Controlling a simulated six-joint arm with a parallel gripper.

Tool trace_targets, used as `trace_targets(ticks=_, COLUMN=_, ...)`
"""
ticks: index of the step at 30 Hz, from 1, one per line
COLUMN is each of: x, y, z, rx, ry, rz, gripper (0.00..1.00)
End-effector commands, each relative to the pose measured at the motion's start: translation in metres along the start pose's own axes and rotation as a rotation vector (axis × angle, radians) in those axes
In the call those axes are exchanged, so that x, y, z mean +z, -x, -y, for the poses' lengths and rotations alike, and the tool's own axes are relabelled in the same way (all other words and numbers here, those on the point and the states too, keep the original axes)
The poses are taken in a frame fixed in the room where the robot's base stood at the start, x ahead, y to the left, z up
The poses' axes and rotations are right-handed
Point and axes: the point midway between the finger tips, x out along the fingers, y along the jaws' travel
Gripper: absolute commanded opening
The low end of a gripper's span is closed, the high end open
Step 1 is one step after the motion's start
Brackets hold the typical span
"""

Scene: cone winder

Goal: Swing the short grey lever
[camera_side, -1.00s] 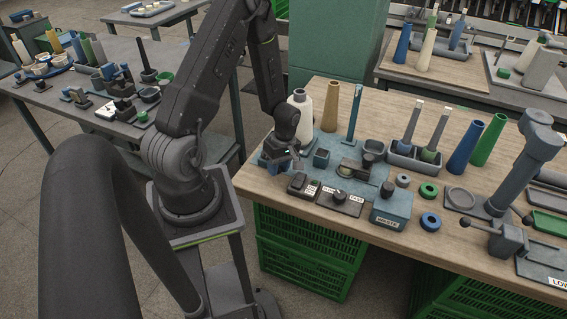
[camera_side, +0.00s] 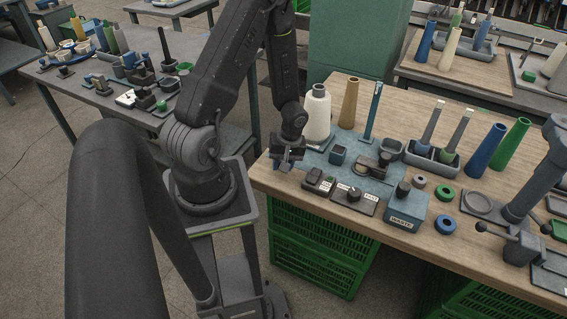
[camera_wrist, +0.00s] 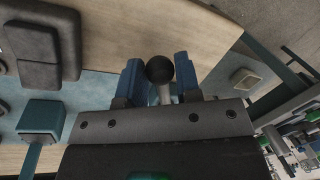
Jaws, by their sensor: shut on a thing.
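In the wrist view a short grey lever (camera_wrist: 165,95) with a black ball knob (camera_wrist: 160,69) stands between the two blue fingers of my gripper (camera_wrist: 158,80). The fingers are shut on it, just below and beside the knob. The lever's foot is hidden behind my gripper. In the side view my gripper (camera_side: 286,158) is low at the near left corner of the blue-green machine plate (camera_side: 352,143). The lever itself is hidden there by my gripper.
A dark switch box (camera_side: 319,180), a dial box (camera_side: 353,197) and a small blue-green box (camera_side: 338,154) stand right of my gripper. A white cone (camera_side: 317,115) stands close behind it. A blue waste box (camera_side: 405,208) is farther right. The table's front edge is close.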

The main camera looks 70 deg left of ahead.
Motion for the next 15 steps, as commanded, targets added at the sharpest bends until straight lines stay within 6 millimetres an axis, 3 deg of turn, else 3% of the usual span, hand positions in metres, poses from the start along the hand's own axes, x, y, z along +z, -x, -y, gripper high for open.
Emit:
trace_targets(ticks=8, x=-0.0008, y=0.0003, z=0.0011, rx=-0.003, ry=-0.004, rz=-0.001, gripper=0.00)
trace_targets(ticks=9, x=-0.0008, y=0.0003, z=0.0011, rx=-0.003, ry=-0.003, rz=-0.001, gripper=0.35)
trace_targets(ticks=15, x=-0.0005, y=0.0001, z=0.0009, rx=-0.002, ry=-0.002, rz=0.000, gripper=0.54)
